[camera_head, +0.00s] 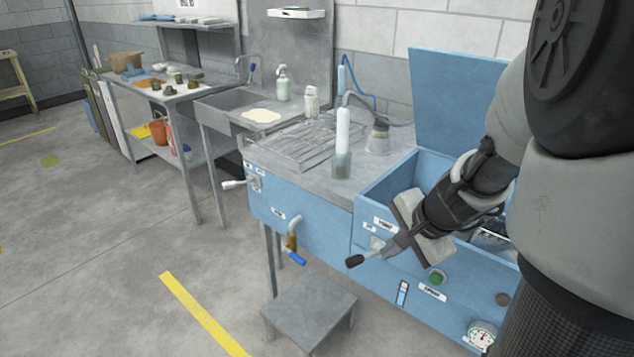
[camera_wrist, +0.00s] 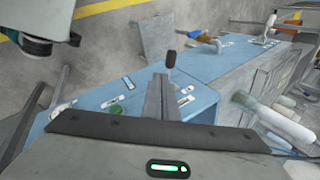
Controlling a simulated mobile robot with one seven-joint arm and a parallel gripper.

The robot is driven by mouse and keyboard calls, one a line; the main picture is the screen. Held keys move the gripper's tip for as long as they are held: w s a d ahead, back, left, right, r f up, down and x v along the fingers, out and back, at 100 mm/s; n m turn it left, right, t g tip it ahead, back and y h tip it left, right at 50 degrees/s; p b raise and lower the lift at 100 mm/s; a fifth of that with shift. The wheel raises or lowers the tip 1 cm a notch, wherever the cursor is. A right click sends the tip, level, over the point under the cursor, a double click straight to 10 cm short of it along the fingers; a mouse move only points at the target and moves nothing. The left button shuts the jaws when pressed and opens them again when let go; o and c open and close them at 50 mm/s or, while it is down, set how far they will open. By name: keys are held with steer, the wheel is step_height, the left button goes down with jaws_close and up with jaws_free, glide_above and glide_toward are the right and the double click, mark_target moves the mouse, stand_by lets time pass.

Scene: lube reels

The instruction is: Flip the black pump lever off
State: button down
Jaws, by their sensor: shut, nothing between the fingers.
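The black pump lever (camera_head: 356,261) sticks out from the front of the blue cabinet (camera_head: 315,225), with its black knob toward the lower left. In the wrist view the lever's knob (camera_wrist: 171,59) shows just beyond my fingertips. My gripper (camera_head: 386,252) is shut and empty, close beside the lever at the cabinet front. In the wrist view my gripper's fingers (camera_wrist: 160,80) are together and point toward the knob. Whether they touch the lever I cannot tell. The lever's base is partly hidden by my gripper.
A white-handled lever (camera_head: 234,184) and a blue-handled valve (camera_head: 296,256) project from the cabinet to the left. A green button (camera_head: 437,276) and a gauge (camera_head: 481,335) are lower right. A metal stool (camera_head: 310,305) stands below. The blue lid (camera_head: 450,105) is raised.

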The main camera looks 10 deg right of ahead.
steer(key=b, duration=0.4)
glide_toward(357, 263)
step_height(357, 263, down, 3)
steer(key=w+f, duration=0.2)
steer(key=shift+w+a+f, duration=0.2)
steer(key=shift+w, duration=0.2)
steer(key=shift+a, duration=0.1)
